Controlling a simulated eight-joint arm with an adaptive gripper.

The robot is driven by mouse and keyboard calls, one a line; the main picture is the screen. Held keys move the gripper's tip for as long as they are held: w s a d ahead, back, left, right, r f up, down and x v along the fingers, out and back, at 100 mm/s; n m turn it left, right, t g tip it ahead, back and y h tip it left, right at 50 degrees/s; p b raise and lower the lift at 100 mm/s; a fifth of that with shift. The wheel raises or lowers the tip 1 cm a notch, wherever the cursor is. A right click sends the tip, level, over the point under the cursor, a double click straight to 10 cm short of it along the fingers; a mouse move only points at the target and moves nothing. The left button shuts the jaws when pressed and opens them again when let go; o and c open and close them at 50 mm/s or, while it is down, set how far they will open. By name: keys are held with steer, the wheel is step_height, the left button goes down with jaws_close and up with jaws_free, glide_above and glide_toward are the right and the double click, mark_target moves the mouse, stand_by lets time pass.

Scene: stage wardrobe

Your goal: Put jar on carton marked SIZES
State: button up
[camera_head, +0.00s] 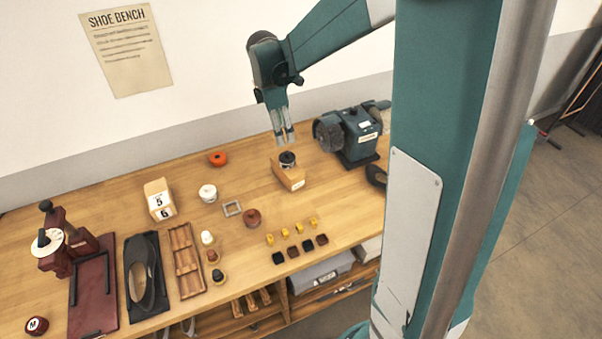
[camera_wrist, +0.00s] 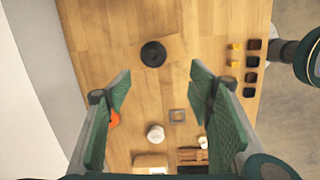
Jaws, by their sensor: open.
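A dark, round, lidded jar (camera_head: 287,158) sits on top of a light wooden-coloured carton (camera_head: 291,179). The carton has a small white label on its front, too small to read here. In the wrist view the jar (camera_wrist: 153,54) shows as a black disc, beyond the fingertips. My gripper (camera_head: 284,143) is above the jar, pointing down, with a small gap between them. In the wrist view its two green-padded fingers (camera_wrist: 161,85) stand wide apart with nothing between them.
A grey-green grinder (camera_head: 357,136) stands close to the right of the carton. A white jar (camera_head: 207,193), brown round container (camera_head: 252,217), orange roll (camera_head: 218,158) and square frame (camera_head: 232,208) lie left. Small yellow and black pieces lie in front.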

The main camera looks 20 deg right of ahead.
steer(key=s+a+r+m+t, duration=0.35)
steer(key=s+r+m, duration=0.55)
steer(key=s, duration=0.6)
steer(key=s+a+r+m+t+y, duration=0.1)
steer(key=s+a+m+t, duration=0.2)
steer(key=s+m, duration=0.4)
steer(key=s, duration=0.8)
steer(key=shift+s+r+m, duration=0.15)
steer(key=shift+s+m, duration=0.15)
steer(key=shift+s, duration=0.05)
